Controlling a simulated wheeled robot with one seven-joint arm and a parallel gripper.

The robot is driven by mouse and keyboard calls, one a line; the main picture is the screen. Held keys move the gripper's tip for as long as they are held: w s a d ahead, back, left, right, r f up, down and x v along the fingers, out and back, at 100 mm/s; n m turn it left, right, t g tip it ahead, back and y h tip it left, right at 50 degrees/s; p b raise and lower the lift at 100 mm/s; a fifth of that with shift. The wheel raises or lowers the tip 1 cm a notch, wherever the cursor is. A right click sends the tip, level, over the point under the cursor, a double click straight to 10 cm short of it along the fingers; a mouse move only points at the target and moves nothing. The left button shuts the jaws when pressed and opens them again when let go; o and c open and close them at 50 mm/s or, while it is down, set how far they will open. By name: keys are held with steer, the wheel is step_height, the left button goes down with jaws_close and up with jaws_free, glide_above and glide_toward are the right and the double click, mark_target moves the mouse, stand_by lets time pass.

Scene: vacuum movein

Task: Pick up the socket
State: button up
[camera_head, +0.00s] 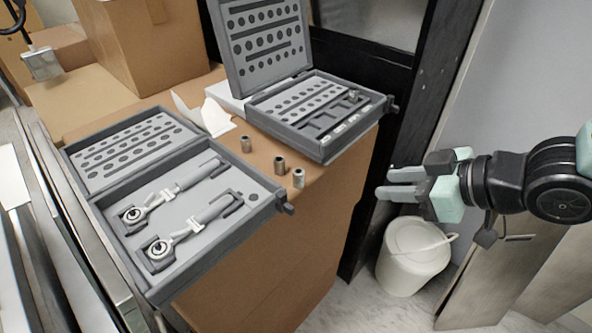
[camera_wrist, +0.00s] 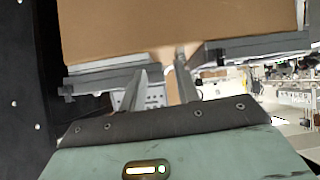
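Three small metallic sockets stand upright on the cardboard box top between two tool cases in the head view: one at the back left (camera_head: 246,144), one in the middle (camera_head: 280,164) and one nearest the box's right edge (camera_head: 298,178). Which one the task means, I cannot tell. My gripper (camera_head: 385,183) is off to the right of the box, clear of the sockets, with its fingers pointing left. In the wrist view its two fingers (camera_wrist: 161,65) are apart with nothing held between them. No socket shows clearly in the wrist view.
An open grey case (camera_head: 282,203) with two ratchet-like tools lies left of the sockets. Another open case (camera_head: 318,156) stands behind them, lid raised. A white bucket (camera_head: 412,262) stands on the floor below my gripper. A dark frame rises behind. Space between gripper and box is free.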

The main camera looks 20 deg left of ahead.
steer(key=s+a+r+n+g+y, duration=0.1)
steer(key=a+r+y, duration=0.1)
steer(key=y, duration=0.1)
steer(key=p, duration=0.2)
glide_toward(301, 172)
steer(key=s+x, duration=0.1)
steer(key=x, duration=0.3)
steer(key=shift+w+p+x, duration=0.15)
steer(key=shift+p+x, duration=0.2)
steer(key=shift+x, duration=0.75)
steer(key=shift+w+p+x, duration=0.15)
steer(key=shift+p+x, duration=0.2)
steer(key=shift+x, duration=0.8)
steer(key=shift+w+p+x, duration=0.2)
steer(key=shift+p+x, duration=0.15)
steer(key=shift+x, duration=0.75)
jaws_close()
